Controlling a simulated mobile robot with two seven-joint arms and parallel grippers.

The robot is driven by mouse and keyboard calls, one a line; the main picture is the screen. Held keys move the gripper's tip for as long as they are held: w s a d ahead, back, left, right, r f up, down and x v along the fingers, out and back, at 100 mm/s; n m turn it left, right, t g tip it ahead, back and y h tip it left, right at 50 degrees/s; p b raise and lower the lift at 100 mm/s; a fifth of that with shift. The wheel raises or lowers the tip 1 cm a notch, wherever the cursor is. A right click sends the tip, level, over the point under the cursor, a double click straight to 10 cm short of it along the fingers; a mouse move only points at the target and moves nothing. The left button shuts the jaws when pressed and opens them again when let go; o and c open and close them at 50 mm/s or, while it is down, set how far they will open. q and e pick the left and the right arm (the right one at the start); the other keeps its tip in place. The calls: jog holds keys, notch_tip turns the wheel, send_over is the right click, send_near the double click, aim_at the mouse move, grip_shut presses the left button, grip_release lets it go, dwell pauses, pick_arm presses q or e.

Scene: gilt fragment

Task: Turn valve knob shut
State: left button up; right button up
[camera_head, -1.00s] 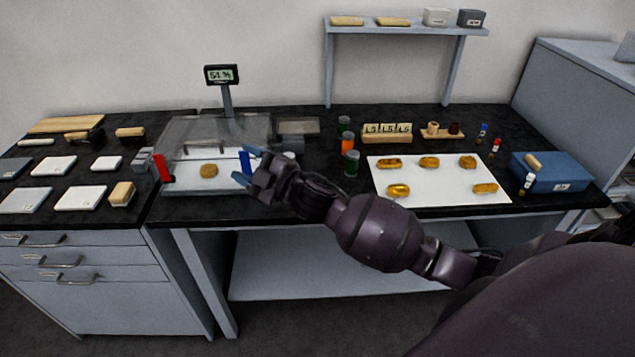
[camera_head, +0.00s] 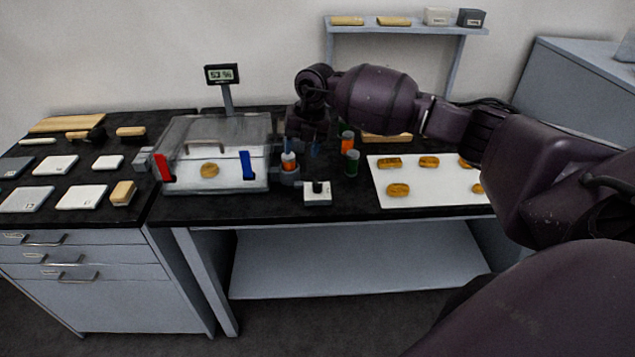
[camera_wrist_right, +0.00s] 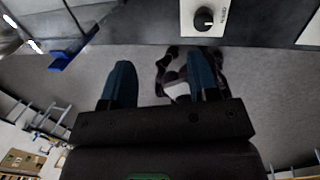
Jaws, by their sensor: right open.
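The valve knob (camera_head: 318,187) is a small black knob on a white box near the front edge of the black bench, right of the clear chamber (camera_head: 222,135). In the right wrist view the knob (camera_wrist_right: 204,18) is round with a pale mark, at the top edge; small lettering beside it is too small to read surely. My right gripper (camera_head: 303,146) points down behind and above the box, apart from the knob. In the wrist view its two blue fingers (camera_wrist_right: 160,78) are spread with nothing between them. My left gripper is not in view.
The chamber's blue handle (camera_head: 247,165) and an orange-and-white bottle (camera_head: 289,161) stand close to my right gripper. Orange and green jars (camera_head: 351,163) stand to the right. A white sheet (camera_head: 432,193) with gilt pieces lies beyond them. A display (camera_head: 221,74) rises behind the chamber.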

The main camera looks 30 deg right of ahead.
aim_at(317, 183)
jog(key=d+f, duration=0.1)
jog(key=f, duration=0.2)
jog(key=s+d+f+m+g+h, duration=0.1)
jog(key=f, duration=0.3)
jog(key=s+d+f+m+h, duration=0.1)
jog(key=f, duration=0.3)
jog(key=shift+s+f+g, duration=0.1)
jog(key=shift+s+g, duration=0.05)
jog(key=shift+g, duration=0.25)
jog(key=c, duration=0.9)
